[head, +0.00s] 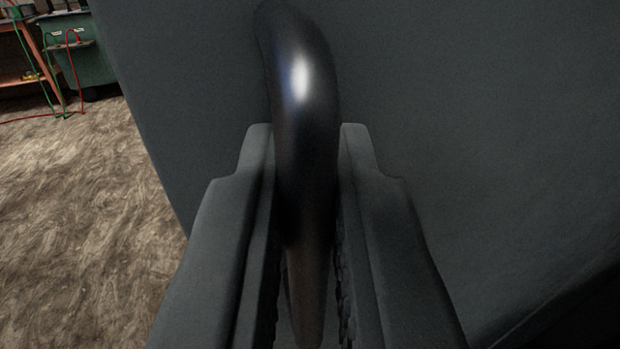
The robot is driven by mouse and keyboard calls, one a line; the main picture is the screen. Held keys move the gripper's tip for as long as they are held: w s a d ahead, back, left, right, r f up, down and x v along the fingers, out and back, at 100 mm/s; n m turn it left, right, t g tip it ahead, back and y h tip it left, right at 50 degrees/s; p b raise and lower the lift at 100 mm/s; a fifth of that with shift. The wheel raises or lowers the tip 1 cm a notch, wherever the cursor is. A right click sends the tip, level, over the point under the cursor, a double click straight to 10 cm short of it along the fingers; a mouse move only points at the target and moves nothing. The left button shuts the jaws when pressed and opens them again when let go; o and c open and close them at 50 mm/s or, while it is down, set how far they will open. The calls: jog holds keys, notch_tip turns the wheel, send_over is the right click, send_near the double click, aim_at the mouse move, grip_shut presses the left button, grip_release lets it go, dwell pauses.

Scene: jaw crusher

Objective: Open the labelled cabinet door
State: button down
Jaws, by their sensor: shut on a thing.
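A dark grey cabinet door (480,100) fills most of the head view, its left edge slanting down from the upper left. No label shows on the part in view. A glossy black curved handle (300,80) stands out from the door in the middle. My gripper (306,135) is around the handle, one finger on its left and one on its right, shut on it. The lower part of the handle runs down between the fingers. Where the handle joins the door is partly hidden.
Left of the door lies a brown, mottled floor (80,210), clear nearby. At the far upper left stand a green bin (85,50) and a wooden bench (18,60), with red and green cables (50,65) trailing near them.

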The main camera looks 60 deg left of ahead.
dwell(0.3)
jog(key=c, duration=1.8)
grip_release()
jog(key=shift+s, duration=0.1)
jog(key=shift+c, duration=0.2)
jog(key=shift+d, duration=0.1)
jog(key=v, duration=1.7)
jog(key=shift+s, duration=0.1)
jog(key=shift+r, duration=0.1)
